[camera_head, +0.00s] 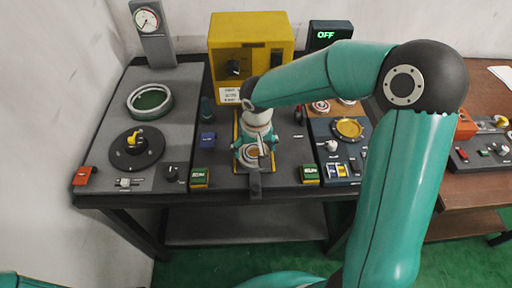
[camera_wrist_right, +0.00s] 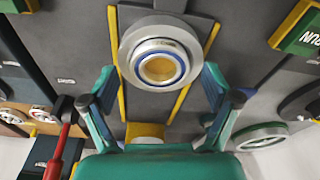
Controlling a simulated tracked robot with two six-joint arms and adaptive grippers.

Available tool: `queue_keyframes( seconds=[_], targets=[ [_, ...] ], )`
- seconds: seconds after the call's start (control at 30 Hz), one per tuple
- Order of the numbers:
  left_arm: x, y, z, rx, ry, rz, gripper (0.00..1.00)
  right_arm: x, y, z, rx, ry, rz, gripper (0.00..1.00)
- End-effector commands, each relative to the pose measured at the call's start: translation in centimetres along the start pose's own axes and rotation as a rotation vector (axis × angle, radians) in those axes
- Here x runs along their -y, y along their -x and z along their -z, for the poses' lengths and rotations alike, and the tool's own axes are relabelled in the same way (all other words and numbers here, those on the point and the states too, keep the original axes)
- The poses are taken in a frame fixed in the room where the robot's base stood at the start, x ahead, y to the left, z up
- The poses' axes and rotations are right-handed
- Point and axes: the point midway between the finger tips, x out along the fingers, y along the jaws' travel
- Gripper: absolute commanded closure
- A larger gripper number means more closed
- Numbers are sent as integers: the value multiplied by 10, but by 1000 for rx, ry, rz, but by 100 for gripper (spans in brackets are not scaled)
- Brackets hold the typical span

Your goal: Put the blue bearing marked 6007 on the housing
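A pale metal housing (camera_wrist_right: 128,42) stands between two yellow rails in the right wrist view. A silver ring with a thin blue band (camera_wrist_right: 160,66) and a gold-coloured centre lies at its middle; no 6007 marking is readable. In the head view the ring (camera_head: 253,153) is partly covered by my right gripper (camera_head: 254,158). My right gripper also shows in the right wrist view (camera_wrist_right: 160,80). Its fingers are spread on either side of the housing, with gaps between them and the blue-banded ring. My left gripper is out of view.
A yellow machine (camera_head: 250,52) stands behind. A green-centred ring (camera_head: 150,100) and a black round fixture (camera_head: 137,149) are on the left. A gold dish (camera_head: 348,128) is on the right panel. Green-topped buttons (camera_head: 199,177) flank the front edge.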

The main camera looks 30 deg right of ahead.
Motion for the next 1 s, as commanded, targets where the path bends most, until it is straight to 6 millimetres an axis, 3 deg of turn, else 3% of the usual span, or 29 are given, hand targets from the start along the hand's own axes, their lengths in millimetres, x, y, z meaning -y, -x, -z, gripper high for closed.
queue_keyframes(
  seconds=[0.3,0.5,0.7,1.0],
  targets=[
    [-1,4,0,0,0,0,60,0,70,1,-7,-1,3,12],
    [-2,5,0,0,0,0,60,1,105,1,-5,0,2,12],
    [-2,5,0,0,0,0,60,0,121,1,-2,0,0,12],
    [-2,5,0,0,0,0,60,0,122,0,-1,0,0,12]
  ],
)
